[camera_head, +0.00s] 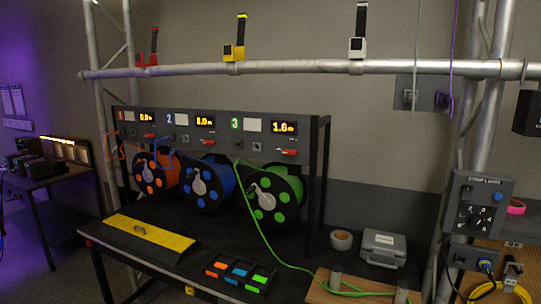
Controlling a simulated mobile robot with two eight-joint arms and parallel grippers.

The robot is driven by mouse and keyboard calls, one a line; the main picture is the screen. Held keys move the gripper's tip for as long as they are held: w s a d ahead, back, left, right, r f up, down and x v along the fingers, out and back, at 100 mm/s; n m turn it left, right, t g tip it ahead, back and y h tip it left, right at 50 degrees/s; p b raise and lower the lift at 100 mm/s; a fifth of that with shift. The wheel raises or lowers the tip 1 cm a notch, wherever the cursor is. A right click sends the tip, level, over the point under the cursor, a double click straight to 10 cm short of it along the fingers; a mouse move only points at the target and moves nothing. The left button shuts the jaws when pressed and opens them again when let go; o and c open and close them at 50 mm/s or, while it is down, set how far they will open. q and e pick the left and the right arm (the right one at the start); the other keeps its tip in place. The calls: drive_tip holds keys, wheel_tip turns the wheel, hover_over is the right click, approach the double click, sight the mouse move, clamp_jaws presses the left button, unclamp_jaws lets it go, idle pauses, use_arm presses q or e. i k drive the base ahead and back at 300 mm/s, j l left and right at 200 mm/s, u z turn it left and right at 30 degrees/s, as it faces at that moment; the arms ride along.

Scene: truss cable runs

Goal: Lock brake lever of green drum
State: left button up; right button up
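The green drum (275,197) hangs at the right end of the black rack, below the panel section marked 3 (235,124). A small red lever (289,152) sits under that section's display (284,128), which reads about 1.6 m. It looks roughly level, but its exact setting is too small to tell. A green cable (262,232) runs from near the drum down over the table to the lower right. The blue drum (207,184) and orange drum (157,172) hang to the left; their displays read about 0.0. Neither of my grippers is in view.
A black table bears a yellow plate (150,232), a tray of coloured blocks (240,274), a tape roll (341,239) and a grey case (383,249). A wooden board (318,291) lies front right. A truss tube (300,67) crosses above; a control box (478,203) stands right.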

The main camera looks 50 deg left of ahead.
sight(292, 152)
drive_tip(key=u, duration=1.5)
